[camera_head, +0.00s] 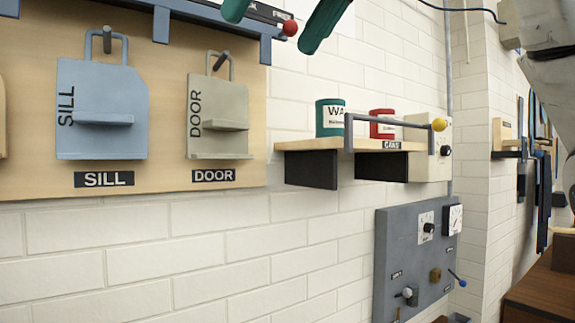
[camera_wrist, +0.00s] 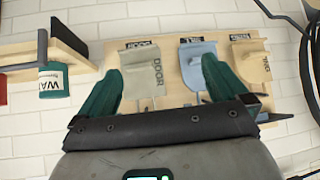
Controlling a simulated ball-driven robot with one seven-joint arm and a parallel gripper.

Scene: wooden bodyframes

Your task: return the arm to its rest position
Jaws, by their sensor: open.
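My gripper (camera_wrist: 160,70) has two dark green fingers spread apart, with nothing between them. In the head view the fingers of my gripper (camera_head: 282,14) show only in part, cut off by the top edge, in front of the wall right of the wooden board (camera_head: 25,188). The grey-green DOOR template (camera_head: 219,115) and the blue SILL template (camera_head: 98,100) hang on pegs on that board. In the wrist view, which is upside down, the DOOR template (camera_wrist: 145,68) appears behind the gap between the fingers. Part of my arm (camera_head: 545,40) shows at upper right.
A wooden shelf (camera_head: 312,144) holds a green can (camera_head: 330,118) and a red can (camera_head: 382,122), with a grey rail (camera_head: 385,124) in front. A grey control panel (camera_head: 400,245) with knobs and levers is below. A blue rail (camera_head: 180,10) crosses above the templates.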

